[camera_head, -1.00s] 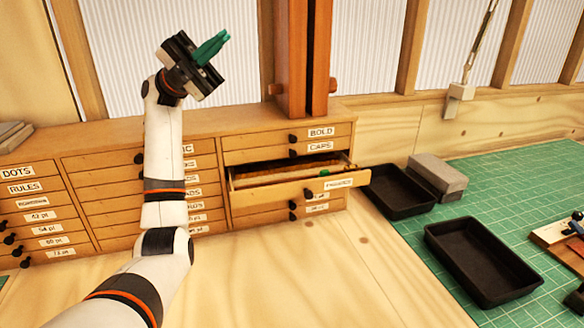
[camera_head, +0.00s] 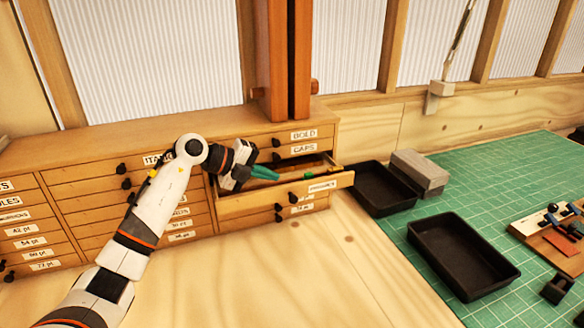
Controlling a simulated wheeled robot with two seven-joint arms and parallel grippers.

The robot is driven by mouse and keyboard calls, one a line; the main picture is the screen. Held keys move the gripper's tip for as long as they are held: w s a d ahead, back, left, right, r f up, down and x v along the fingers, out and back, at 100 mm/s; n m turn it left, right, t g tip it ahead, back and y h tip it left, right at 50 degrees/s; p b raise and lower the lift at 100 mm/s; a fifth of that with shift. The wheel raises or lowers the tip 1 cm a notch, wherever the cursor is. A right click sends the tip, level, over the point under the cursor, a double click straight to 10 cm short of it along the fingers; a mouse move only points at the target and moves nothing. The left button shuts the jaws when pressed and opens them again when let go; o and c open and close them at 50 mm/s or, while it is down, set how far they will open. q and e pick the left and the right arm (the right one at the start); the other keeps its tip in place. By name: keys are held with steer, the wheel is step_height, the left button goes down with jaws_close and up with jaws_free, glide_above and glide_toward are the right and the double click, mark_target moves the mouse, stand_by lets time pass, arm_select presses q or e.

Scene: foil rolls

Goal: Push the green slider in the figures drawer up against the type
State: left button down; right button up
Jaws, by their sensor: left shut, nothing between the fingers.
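The figures drawer (camera_head: 285,197) stands pulled out of the right column of the wooden cabinet. The green slider (camera_head: 323,185) shows as a small green piece inside it, near its right end. My left gripper (camera_head: 266,173) has green fingers, shut and empty. It is at the left part of the open drawer, its fingertips pointing right, to the left of the slider and apart from it. The type in the drawer is mostly hidden by the gripper and the drawer front. My right gripper is not in view.
Closed drawers with black knobs surround the open one, with the CAPS drawer (camera_head: 303,149) just above. A black tray (camera_head: 383,188) and a grey block (camera_head: 420,173) stand to the right. Another black tray (camera_head: 462,256) lies on the green mat (camera_head: 480,185). The wooden bench in front is clear.

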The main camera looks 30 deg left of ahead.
mark_target(307, 173)
arm_select(q)
steer(key=w+d+p, duration=0.1)
steer(key=w+d, duration=0.1)
steer(key=w+d+f+p, duration=0.1)
steer(key=w, duration=0.1)
steer(key=shift+d, duration=0.35)
steer(key=shift+w+d+f, duration=0.2)
steer(key=shift+w+d, duration=0.05)
steer(key=shift+w, duration=0.15)
steer(key=shift+w+d+r+p, duration=0.1)
steer(key=shift+w+d+p, duration=0.3)
steer(key=shift+w+d, duration=1.05)
steer(key=shift+w, duration=0.15)
steer(key=shift+s+a, duration=0.1)
steer(key=shift+a, duration=0.05)
